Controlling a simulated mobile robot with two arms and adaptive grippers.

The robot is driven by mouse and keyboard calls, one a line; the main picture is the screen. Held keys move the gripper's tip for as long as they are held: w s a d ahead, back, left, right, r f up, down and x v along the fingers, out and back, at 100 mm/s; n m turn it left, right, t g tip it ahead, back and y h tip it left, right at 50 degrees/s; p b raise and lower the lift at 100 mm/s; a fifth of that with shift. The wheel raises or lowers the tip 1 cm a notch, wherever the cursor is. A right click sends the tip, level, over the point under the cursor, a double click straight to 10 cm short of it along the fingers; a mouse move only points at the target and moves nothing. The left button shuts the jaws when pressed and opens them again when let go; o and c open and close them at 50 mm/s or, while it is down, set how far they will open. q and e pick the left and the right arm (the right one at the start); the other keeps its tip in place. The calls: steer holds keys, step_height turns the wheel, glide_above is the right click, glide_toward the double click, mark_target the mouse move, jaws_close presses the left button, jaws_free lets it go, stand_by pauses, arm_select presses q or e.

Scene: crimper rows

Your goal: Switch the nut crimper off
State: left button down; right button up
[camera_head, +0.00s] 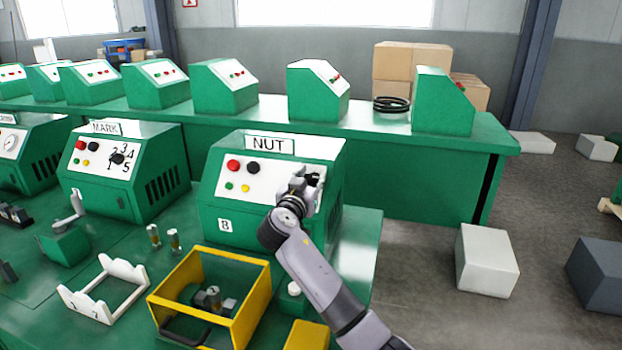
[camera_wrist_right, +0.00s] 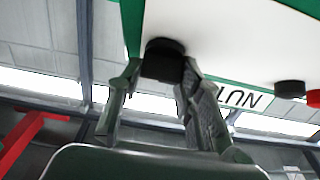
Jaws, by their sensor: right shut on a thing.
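The nut crimper (camera_head: 225,205) is a green box on the green table, with a NUT label (camera_head: 270,145) on top and a white sloped panel. The panel has a red button (camera_head: 233,166), a black button (camera_head: 253,168), and a green and a yellow button below. My right gripper (camera_head: 312,182) is at the panel's right side. In the right wrist view its fingers (camera_wrist_right: 160,82) are shut on a black knob (camera_wrist_right: 164,60) on the white panel. In the head view the gripper hides this knob, so its setting cannot be read. My left gripper is not in view.
The MARK crimper (camera_head: 100,185) stands to the left. A yellow frame (camera_head: 230,310), a white bracket (camera_head: 90,305) and small metal parts are in front. A back table (camera_head: 420,165) carries several green boxes. Open floor with blocks lies to the right.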

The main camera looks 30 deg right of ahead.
steer(key=c, duration=0.4)
steer(key=shift+r+n+t+y+p, duration=0.15)
steer(key=shift+n+t+y+p, duration=0.4)
steer(key=shift+n+p, duration=0.5)
steer(key=n+y+p, duration=0.3)
steer(key=n+p, duration=0.2)
steer(key=p, duration=0.2)
steer(key=n+y+p, duration=0.4)
steer(key=n+p, duration=0.2)
steer(key=p, duration=0.2)
steer(key=n+t+y+p, duration=0.1)
steer(key=n+y+p, duration=0.3)
steer(key=p, duration=0.4)
steer(key=shift+s+d+r+n, duration=0.1)
steer(key=shift+d+r+n, duration=0.3)
steer(key=shift+n, duration=0.35)
steer(key=shift+f+n+g+y+p, duration=0.15)
steer(key=shift+n+g+y+p, duration=0.35)
steer(key=shift+n+p, duration=0.4)
steer(key=shift+f+n+g+y+p, duration=0.1)
steer(key=shift+n+g+y+p, duration=0.25)
steer(key=shift+n+p, duration=0.3)
steer(key=shift+a+f, duration=0.1)
